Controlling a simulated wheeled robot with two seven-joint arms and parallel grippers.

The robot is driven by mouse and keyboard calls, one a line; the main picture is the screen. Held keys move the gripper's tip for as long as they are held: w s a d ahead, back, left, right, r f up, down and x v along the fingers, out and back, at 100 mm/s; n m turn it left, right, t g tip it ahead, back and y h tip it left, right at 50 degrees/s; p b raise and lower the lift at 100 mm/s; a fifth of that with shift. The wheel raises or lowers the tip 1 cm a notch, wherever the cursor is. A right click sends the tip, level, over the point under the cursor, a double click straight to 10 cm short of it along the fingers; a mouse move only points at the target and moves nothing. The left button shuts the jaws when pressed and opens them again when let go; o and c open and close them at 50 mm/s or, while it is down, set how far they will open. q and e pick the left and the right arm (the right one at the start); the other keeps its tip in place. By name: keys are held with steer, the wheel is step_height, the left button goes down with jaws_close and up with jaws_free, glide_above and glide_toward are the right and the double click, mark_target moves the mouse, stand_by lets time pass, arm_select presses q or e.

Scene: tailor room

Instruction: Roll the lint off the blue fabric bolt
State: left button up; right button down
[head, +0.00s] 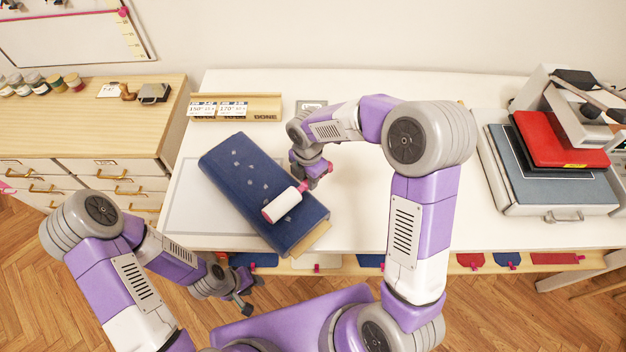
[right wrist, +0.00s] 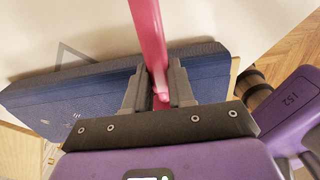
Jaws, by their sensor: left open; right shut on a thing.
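The blue fabric bolt (head: 243,178) lies slantwise on the white table, with several pale lint specks on its top. A lint roller with a white head (head: 282,205) rests over the near part of the bolt; I cannot tell if it touches. My right gripper (head: 308,184) is shut on the roller's pink handle. In the right wrist view the pink handle (right wrist: 147,40) stands between the fingers of my right gripper (right wrist: 158,88), with the blue bolt (right wrist: 60,101) behind. My left gripper (head: 248,296) is open and empty, low in front of the table.
A wooden tray with labels (head: 265,106) lies behind the bolt. A press with a red pad (head: 560,140) stands at the right. A wooden drawer cabinet (head: 95,130) stands at the left. The white table (head: 350,215) is clear right of the bolt.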

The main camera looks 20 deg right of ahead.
steer(key=shift+w, duration=0.1)
stand_by(0.3)
steer(key=shift+w+a+p, duration=0.3)
steer(key=shift+w+a, duration=0.05)
steer(key=shift+w, duration=0.3)
steer(key=shift+w+a+p, duration=0.3)
steer(key=shift+w+a, duration=0.05)
steer(key=shift+w, duration=0.3)
steer(key=w, duration=0.1)
steer(key=w+a+p, duration=0.1)
steer(key=shift+w+a, duration=0.2)
steer(key=shift+w, duration=0.15)
steer(key=shift+w+a+p, duration=0.3)
steer(key=shift+w+a, duration=0.05)
steer(key=shift+w, duration=0.35)
steer(key=shift+w+a+p, duration=0.25)
steer(key=shift+w+a, duration=0.1)
steer(key=shift+w, duration=0.3)
steer(key=shift+f, duration=0.1)
